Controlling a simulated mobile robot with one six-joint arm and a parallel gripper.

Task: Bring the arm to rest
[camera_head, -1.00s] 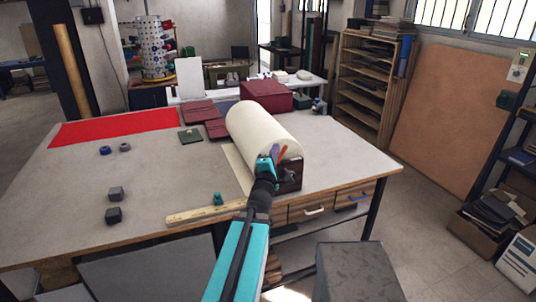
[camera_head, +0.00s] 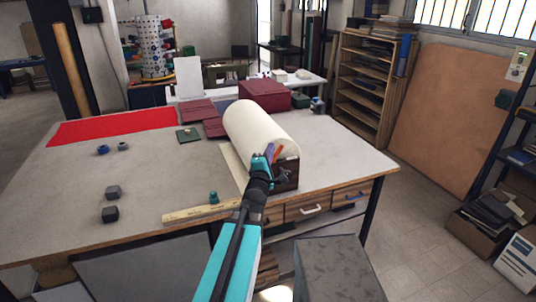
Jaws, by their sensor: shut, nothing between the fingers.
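My arm reaches up from the bottom middle of the head view, with teal and black links. My gripper (camera_head: 268,158) is at its far end, in front of the near end of the cream roll (camera_head: 262,128) on the table. It is small in the picture and looks shut and empty. I cannot tell whether it touches anything behind it.
The large table (camera_head: 70,200) carries a red cloth (camera_head: 112,126), dark red covers (camera_head: 205,116), a dark red box (camera_head: 263,95), a wooden ruler (camera_head: 200,212) and grey blocks (camera_head: 111,213). A dark grey block-shaped surface (camera_head: 338,270) stands right of my arm.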

